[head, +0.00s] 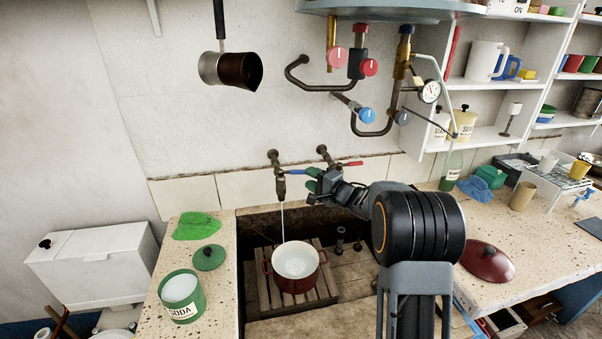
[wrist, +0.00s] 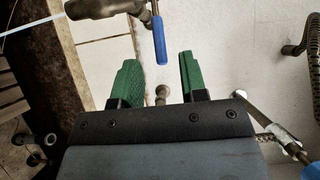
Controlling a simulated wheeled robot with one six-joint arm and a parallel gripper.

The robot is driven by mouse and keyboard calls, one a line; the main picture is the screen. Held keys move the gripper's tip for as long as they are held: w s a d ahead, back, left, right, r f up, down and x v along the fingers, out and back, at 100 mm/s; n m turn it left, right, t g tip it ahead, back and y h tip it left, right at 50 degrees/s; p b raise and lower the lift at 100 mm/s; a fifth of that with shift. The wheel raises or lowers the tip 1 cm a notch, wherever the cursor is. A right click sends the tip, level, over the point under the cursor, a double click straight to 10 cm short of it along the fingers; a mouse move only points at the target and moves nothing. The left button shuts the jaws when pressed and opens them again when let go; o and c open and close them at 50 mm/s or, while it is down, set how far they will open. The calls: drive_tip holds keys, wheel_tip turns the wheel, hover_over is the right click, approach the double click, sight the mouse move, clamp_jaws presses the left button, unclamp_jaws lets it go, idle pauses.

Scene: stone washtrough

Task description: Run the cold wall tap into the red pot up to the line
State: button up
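The red pot (head: 292,284) stands upright on a wooden slatted rack in the stone trough. Its inside looks pale, with water in it; I cannot make out the line or the exact level. The cold wall tap (head: 280,184) has a blue lever (head: 297,172), and a thin stream (head: 283,222) runs from it into the pot. My gripper (head: 312,180) is beside the lever. In the wrist view my green fingers (wrist: 158,64) are open and apart. The end of the blue lever (wrist: 159,40) lies between their tips, apparently touching neither.
A red-lever tap (head: 348,163) is on the wall to the right. Pipes and knobs hang above. The wooden rack (head: 264,293) fills part of the trough. A green soda tin (head: 183,299) is on the left counter, and a red lid (head: 487,260) on the right one.

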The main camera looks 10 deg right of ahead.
sight(301, 171)
drive_tip(key=shift+x, duration=2.5)
drive_tip(key=shift+c, duration=0.4)
clamp_jaws()
drive_tip(key=shift+p, duration=0.3)
